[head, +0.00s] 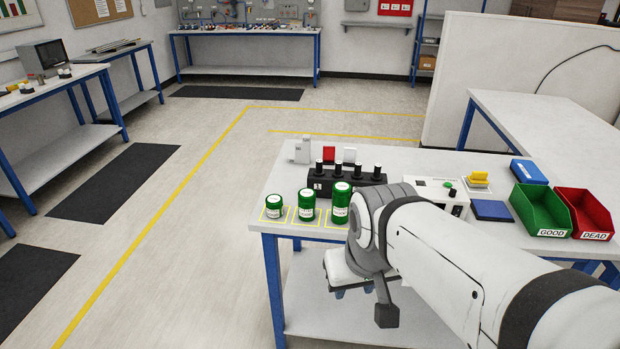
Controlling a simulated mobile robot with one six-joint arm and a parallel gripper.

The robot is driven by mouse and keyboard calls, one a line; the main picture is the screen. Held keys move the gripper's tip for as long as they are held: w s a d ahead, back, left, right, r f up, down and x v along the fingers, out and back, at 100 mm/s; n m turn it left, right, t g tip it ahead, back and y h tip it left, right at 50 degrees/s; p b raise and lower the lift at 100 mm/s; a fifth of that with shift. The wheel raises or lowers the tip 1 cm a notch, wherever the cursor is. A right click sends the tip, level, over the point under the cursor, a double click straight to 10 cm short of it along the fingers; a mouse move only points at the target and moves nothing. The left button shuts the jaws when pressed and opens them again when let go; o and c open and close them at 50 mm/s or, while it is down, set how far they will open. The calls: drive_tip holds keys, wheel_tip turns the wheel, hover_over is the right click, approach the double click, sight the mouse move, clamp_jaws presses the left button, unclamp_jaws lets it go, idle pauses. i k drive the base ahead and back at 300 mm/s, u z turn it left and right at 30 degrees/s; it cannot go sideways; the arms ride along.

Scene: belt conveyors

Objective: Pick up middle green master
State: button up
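Three green cylinders with white labels stand upright in a row at the left front of the table, each on a yellow-outlined square. The middle green master (307,206) is between the shorter left one (273,207) and the taller right one (341,204). My arm comes in from the lower right. My gripper (353,288) appears low, below the wrist, in front of the table's front edge and to the lower right of the middle green master, apart from it. It is partly hidden by my wrist, and its opening cannot be made out.
Behind the cylinders is a black block (347,184) with several black-topped posts. A white control box (432,192), blue pads, a green GOOD bin (540,210) and a red DEAD bin (585,213) stand to the right. The floor left of the table is clear.

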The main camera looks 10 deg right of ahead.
sight(306, 196)
drive_tip(key=u, duration=0.05)
drive_tip(key=i, duration=1)
drive_tip(key=z, duration=0.05)
